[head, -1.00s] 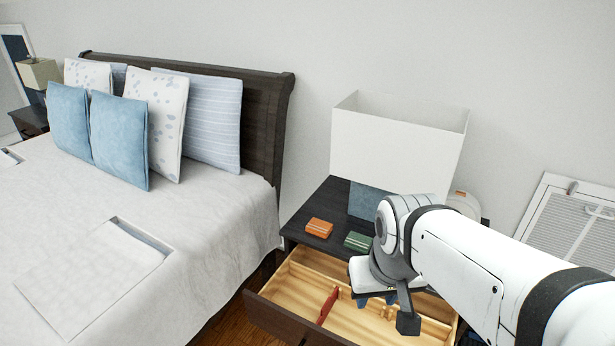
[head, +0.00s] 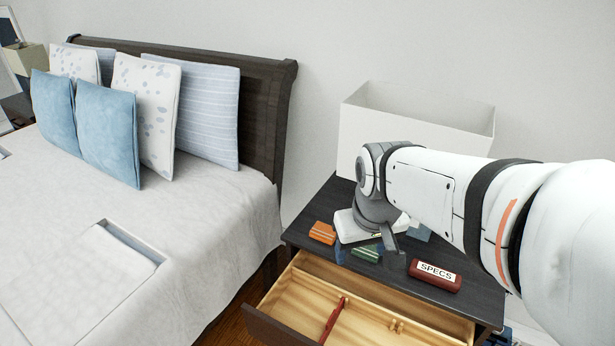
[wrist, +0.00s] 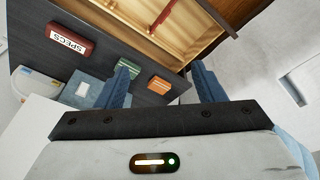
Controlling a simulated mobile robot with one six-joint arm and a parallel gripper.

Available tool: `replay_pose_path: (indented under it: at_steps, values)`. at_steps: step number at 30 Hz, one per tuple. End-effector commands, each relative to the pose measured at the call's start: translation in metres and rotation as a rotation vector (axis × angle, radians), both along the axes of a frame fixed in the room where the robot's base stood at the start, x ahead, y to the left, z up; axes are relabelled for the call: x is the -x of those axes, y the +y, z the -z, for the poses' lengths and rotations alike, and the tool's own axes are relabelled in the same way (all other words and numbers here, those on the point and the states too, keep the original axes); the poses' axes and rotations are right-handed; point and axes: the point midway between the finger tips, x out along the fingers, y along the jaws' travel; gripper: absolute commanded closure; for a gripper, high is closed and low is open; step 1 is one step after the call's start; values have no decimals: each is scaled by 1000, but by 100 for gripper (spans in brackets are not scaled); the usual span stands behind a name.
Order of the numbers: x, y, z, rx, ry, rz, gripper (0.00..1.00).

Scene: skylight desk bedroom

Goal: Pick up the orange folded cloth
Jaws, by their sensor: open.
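The orange folded cloth (head: 321,232) lies on the dark nightstand top, near its front left edge. My gripper (head: 362,248) is just right of it in the head view, above the nightstand, pointing down. In the wrist view the orange cloth (wrist: 159,85) shows between the two blue fingers of my gripper (wrist: 165,88). The fingers are apart and nothing is held. The gap in height between fingers and cloth is hard to tell. A green folded cloth (head: 368,252) lies right of the orange one, partly behind my left finger in the wrist view.
A red case marked SPECS (head: 435,275) lies to the right on the nightstand (head: 306,212). The wooden drawer (head: 297,296) below is pulled open, with a red item (head: 332,320) inside. A large white lampshade-like box (head: 415,115) stands behind. The bed (head: 200,215) is at left.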

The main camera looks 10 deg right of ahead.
Motion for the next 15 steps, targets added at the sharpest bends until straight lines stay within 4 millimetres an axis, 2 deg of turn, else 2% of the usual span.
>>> replay_pose_path:
  at_steps: [1,6,8,11,15]
  values:
    - [-21,0,1,7,16,-34,33]
    - [-93,0,11,33,54,-186,20]
    - [-118,0,18,41,66,-241,20]
    - [-160,1,35,53,87,-332,20]
    - [-215,2,70,65,116,-460,20]
